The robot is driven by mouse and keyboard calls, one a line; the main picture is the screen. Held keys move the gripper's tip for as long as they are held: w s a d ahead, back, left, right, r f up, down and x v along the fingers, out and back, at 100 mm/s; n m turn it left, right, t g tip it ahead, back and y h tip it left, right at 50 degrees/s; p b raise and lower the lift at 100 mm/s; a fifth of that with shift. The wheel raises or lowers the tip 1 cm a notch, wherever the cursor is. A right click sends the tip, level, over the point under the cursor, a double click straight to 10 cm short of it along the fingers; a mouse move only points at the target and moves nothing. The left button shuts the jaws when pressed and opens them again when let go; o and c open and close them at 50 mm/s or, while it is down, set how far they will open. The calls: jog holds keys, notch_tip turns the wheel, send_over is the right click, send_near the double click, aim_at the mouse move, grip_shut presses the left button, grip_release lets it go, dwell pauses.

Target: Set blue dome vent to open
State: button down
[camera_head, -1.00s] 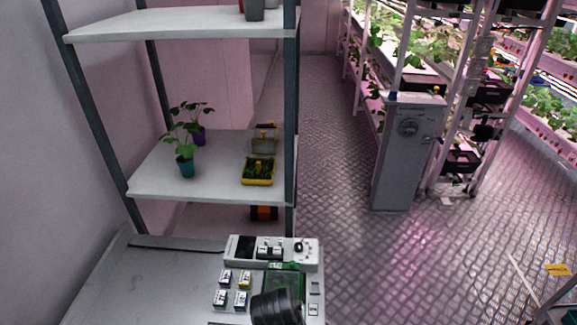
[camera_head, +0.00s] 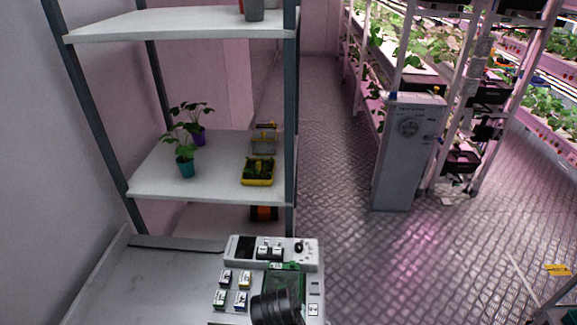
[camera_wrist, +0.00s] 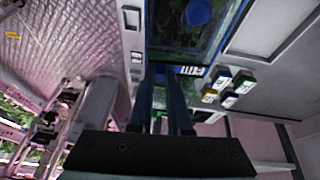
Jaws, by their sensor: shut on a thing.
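In the wrist view, a clear dome with a blue rim (camera_wrist: 205,42) has green plants under it and a round blue knob (camera_wrist: 198,12) on top. My gripper (camera_wrist: 163,72) has its two fingers at the near blue edge of this dome, a little apart and shut on a small part there. The fingers hide that part, so I cannot tell its shape or the vent's setting. The knob shows beyond the fingertips, apart from them. In the head view, my dark wrist covers the near part of the bench and the blue dome cannot be made out.
Several small labelled boxes (camera_head: 245,280) stand left of a green-edged tray (camera_head: 284,286) on the bench (camera_head: 150,285). A grey control panel (camera_head: 273,251) lies behind. A shelf (camera_head: 150,185) above holds potted plants and a yellow tray (camera_head: 258,171).

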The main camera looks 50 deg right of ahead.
jog(key=shift+w+a+f, duration=0.15)
jog(key=shift+w+a, duration=1.15)
jog(key=shift+w, duration=0.15)
jog(key=c, duration=0.8)
grip_release()
jog(key=shift+c, duration=0.2)
jog(key=b+v, duration=0.2)
jog(key=v, duration=1.1)
